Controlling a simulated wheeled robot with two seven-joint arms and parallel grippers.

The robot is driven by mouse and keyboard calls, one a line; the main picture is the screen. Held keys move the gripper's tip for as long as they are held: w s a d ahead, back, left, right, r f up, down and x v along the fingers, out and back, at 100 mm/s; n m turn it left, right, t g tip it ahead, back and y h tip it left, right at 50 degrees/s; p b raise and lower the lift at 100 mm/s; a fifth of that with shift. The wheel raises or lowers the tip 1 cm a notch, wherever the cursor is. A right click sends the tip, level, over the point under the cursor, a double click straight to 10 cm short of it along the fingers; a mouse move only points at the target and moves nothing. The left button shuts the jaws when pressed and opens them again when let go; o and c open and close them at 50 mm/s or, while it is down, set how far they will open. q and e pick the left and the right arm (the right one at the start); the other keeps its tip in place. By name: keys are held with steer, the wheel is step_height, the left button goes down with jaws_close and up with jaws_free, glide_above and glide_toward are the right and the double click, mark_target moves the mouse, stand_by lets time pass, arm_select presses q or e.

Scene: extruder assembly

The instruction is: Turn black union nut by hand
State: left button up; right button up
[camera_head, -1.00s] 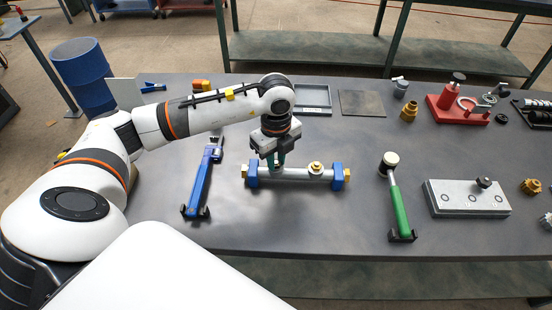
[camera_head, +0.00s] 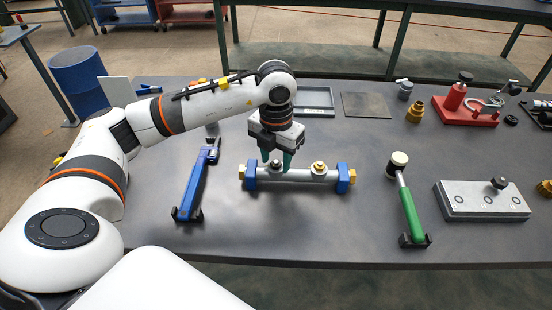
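A grey pipe assembly (camera_head: 302,175) lies level between two blue supports on the table, with brass-coloured end pieces. A small dark fitting (camera_head: 276,164) sits on top of the pipe's left part and seems to be the black union nut; it is partly hidden. My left gripper (camera_head: 276,165) points down there, its two teal fingers spread apart, one on each side of the fitting. I cannot tell whether the fingers touch it. A brass fitting (camera_head: 319,168) stands on the pipe further right. My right gripper is not in view.
A blue wrench (camera_head: 194,185) lies left of the pipe and a green-handled hammer (camera_head: 410,212) lies right. A grey block (camera_head: 482,203) and a red fixture (camera_head: 463,112) are further right. A grey tray (camera_head: 316,101) and a flat plate (camera_head: 366,106) lie behind.

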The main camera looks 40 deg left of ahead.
arm_select(q)
steer(key=shift+r, duration=0.1)
steer(key=shift+r+p, duration=1.95)
steer(key=shift+r, duration=1)
steer(key=shift+r, duration=0.3)
step_height(320, 180, up, 11)
steer(key=shift+r, duration=0.2)
